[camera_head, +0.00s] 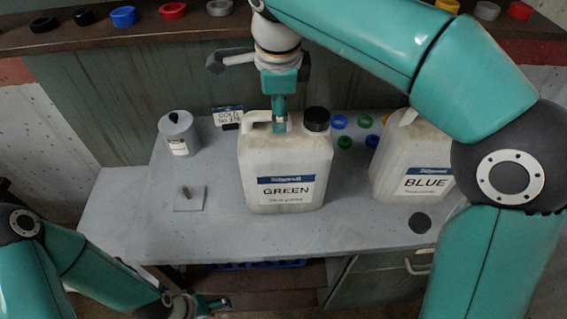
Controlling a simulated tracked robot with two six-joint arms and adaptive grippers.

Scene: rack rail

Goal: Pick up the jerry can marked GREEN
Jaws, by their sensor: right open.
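The jerry can marked GREEN (286,170) stands upright on the grey table. It is whitish, with a black cap and a handle (257,116) on its top left. My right gripper (280,126) points down at the top of this can, beside or over the handle; it is open. Whether the fingers touch the handle I cannot tell. A second jerry can marked BLUE (420,160) stands to the right, partly hidden by my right arm. My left gripper (215,303) is low at the bottom edge, away from the cans, and its opening is unclear.
Several blue and green caps (338,121) lie between the cans. A grey canister (178,133), a small sign (229,117) and a plate with a peg (189,198) are on the left. A shelf (110,35) with coloured caps runs along the back. The table front (290,237) is mostly clear.

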